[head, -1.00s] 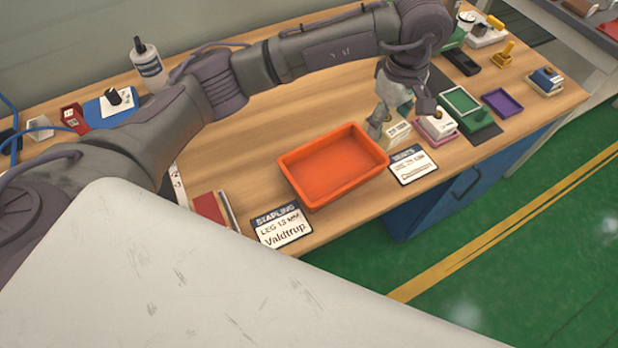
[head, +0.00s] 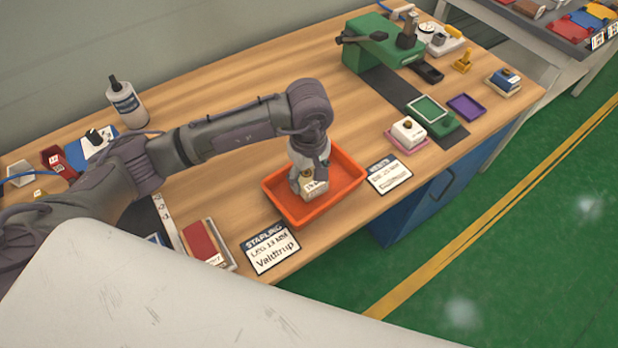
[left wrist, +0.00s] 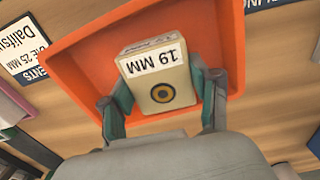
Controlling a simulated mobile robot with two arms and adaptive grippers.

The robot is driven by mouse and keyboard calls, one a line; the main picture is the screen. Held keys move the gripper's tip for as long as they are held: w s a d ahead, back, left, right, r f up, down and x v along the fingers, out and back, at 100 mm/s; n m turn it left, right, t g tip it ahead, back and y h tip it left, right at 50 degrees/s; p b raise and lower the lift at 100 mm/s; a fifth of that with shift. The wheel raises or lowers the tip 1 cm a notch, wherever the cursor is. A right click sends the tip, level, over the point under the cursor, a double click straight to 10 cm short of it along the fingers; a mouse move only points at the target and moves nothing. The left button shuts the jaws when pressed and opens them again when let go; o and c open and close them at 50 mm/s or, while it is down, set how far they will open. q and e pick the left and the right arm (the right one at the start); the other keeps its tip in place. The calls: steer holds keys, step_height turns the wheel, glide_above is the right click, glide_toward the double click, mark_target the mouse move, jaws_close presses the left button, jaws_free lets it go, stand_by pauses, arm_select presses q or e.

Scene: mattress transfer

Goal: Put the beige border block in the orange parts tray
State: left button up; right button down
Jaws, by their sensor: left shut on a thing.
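The beige border block (head: 316,188) is in my left gripper (head: 311,184), over the orange parts tray (head: 345,198). In the left wrist view the block (left wrist: 160,85) shows a label reading 19 MM and a dark ringed spot, and sits between the two fingers of my left gripper (left wrist: 164,100). The orange tray (left wrist: 80,65) lies beneath it in that view. Whether the block touches the tray floor I cannot tell. My right gripper is not in view.
A card reading Valdtrup (head: 270,248) lies left of the tray, and another card (head: 389,175) lies right of it. A white block on a pink base (head: 408,132) and a green press (head: 375,48) stand farther right. Bare wood lies behind the tray.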

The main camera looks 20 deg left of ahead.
mark_target(309, 176)
arm_select(q)
step_height(309, 176, down, 2)
steer(key=shift+f, duration=0.3)
steer(key=o, duration=1.3)
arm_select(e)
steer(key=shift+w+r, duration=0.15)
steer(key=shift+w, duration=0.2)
arm_select(q)
steer(key=shift+r, duration=0.15)
step_height(309, 176, up, 12)
steer(key=shift+f+b, duration=0.15)
steer(key=shift+b, duration=0.9)
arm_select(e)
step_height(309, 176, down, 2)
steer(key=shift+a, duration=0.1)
